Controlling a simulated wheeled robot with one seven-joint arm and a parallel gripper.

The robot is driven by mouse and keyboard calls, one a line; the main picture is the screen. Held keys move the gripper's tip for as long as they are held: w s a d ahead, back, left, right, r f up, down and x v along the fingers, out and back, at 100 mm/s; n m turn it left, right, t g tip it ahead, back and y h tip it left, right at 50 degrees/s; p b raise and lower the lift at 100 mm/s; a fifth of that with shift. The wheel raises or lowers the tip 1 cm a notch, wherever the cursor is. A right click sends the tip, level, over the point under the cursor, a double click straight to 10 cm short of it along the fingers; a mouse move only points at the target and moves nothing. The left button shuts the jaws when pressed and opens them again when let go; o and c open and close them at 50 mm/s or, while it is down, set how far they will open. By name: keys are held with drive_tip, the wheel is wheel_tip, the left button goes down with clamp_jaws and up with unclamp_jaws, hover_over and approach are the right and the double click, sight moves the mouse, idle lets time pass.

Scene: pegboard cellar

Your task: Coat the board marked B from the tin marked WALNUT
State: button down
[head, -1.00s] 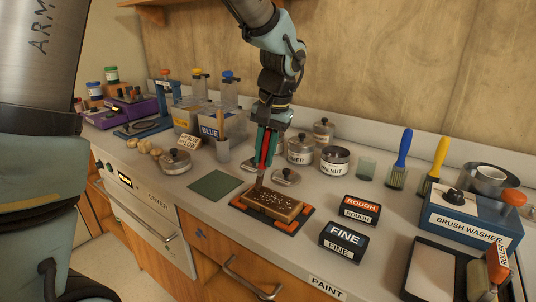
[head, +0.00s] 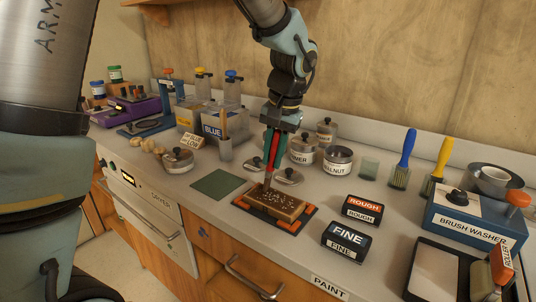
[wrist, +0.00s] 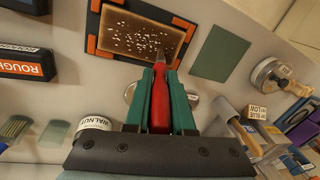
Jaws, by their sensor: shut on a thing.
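My gripper (head: 271,155) is shut on a red-handled tool (wrist: 160,105) with a narrow grey tip, probably a scraper. The tool points down, its tip at the far edge of a brown board (head: 284,209); I cannot tell if it touches. The board lies in a dark holder with orange corners (head: 248,207). Pale flecks are scattered over its face, also in the wrist view (wrist: 118,36). No letter B is readable on it. The tin marked WALNUT (head: 337,162) stands behind and right of the board; it also shows in the wrist view (wrist: 95,124).
ROUGH (head: 362,210) and FINE (head: 346,240) blocks lie right of the board. A green mat (head: 218,184) lies left. Loose lids (head: 289,177) lie behind. Blue-handled (head: 403,155) and yellow-handled (head: 439,160) brushes stand near the BRUSH WASHER (head: 473,225).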

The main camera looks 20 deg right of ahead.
drive_tip(key=shift+s+d, duration=0.1)
drive_tip(key=shift+s, duration=0.1)
drive_tip(key=w+a, duration=0.2)
drive_tip(key=w, duration=0.1)
drive_tip(key=shift+w+p, duration=0.15)
drive_tip(key=shift+p, duration=0.25)
drive_tip(key=shift+d+r+p, duration=0.1)
drive_tip(key=shift+r+p, duration=0.25)
drive_tip(key=shift+r, duration=0.05)
idle(0.4)
wheel_tip(320, 180, up, 7)
drive_tip(key=p, duration=0.5)
drive_tip(key=shift+f, duration=0.2)
